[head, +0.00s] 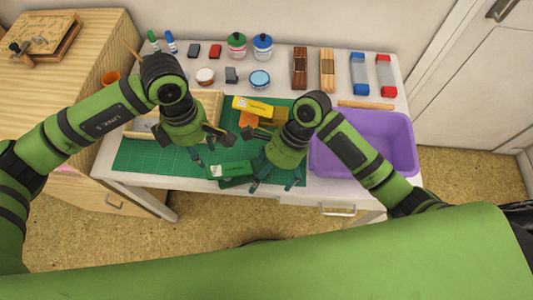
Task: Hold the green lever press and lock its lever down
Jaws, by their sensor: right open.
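The green lever press (230,171) lies on the green cutting mat (140,159) near the table's front edge. My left gripper (203,151) is over the mat, just above and to the left of the press in the picture. Its fingers are small and partly hidden by its own wrist, so its opening is unclear. My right gripper (273,184) is open just to the right of the press, with its fingertips apart and nothing seen between them. My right wrist is close to the press's right end. The lever's position is too small to make out.
A purple bin (400,140) stands at the right. A yellow box (252,106) and an orange item (249,119) lie between my arms. A wooden tray (212,104) is behind my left gripper. Jars, stamps and inkpads line the back of the white table.

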